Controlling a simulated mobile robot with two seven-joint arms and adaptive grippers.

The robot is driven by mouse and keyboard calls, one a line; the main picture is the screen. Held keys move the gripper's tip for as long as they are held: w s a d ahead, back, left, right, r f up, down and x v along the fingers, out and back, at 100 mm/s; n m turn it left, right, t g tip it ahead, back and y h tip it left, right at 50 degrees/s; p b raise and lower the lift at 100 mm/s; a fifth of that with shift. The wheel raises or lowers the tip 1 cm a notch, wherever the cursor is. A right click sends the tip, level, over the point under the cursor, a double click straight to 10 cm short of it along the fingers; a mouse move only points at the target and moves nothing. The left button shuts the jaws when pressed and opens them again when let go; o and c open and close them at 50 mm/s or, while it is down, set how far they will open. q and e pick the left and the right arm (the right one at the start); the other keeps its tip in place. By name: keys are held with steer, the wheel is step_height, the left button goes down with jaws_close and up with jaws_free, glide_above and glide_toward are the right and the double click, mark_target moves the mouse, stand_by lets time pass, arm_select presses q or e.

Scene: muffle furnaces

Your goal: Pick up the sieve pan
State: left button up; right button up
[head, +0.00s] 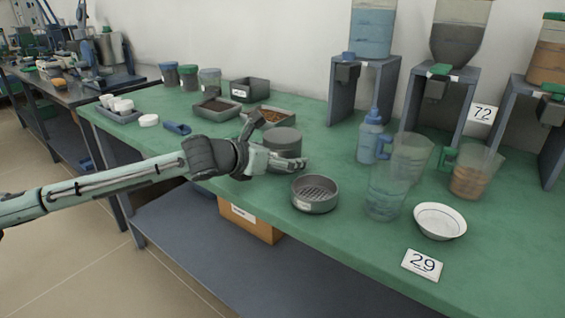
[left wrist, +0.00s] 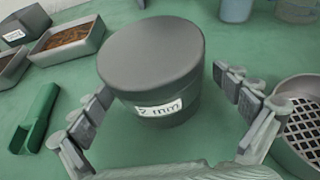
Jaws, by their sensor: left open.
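A round dark grey pan (head: 283,141) with a flat top stands on the green bench. In the left wrist view, this grey pan (left wrist: 152,62) carries a white label reading "2 mm". A shallow round sieve (head: 315,194) with a mesh floor stands nearer the front edge; part of it shows at the right of the left wrist view (left wrist: 304,128). My left gripper (head: 275,142) is open, with its fingers spread on either side of the labelled pan. A gap shows between the pan and each finger in the wrist view. My right gripper is out of view.
A green scoop (left wrist: 38,116) and trays of brown material (head: 217,108) lie left of the pan. A blue bottle (head: 370,138), clear jugs (head: 387,190) and a white bowl (head: 440,221) stand to the right. Dispensers on stands (head: 362,85) line the back.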

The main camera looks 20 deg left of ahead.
mark_target(279, 136)
arm_select(q)
steer(key=c, duration=1.6)
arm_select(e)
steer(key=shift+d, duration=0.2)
arm_select(q)
steer(key=shift+r, duration=0.1)
steer(key=shift+r, duration=0.85)
step_height(279, 136, up, 3)
steer(key=shift+f+p, duration=0.2)
steer(key=shift+p, duration=0.25)
steer(key=shift+s+a+r+p, duration=0.4)
steer(key=shift+s+a+r, duration=0.55)
steer(key=shift+a, duration=0.85)
steer(key=shift+s+a+r+p, duration=0.35)
steer(key=shift+s+a+r, duration=0.25)
steer(key=shift+a+r, duration=0.95)
steer(key=shift+s+a+r+p, duration=0.4)
steer(key=shift+s+a+r, duration=0.45)
steer(key=shift+a, duration=1.15)
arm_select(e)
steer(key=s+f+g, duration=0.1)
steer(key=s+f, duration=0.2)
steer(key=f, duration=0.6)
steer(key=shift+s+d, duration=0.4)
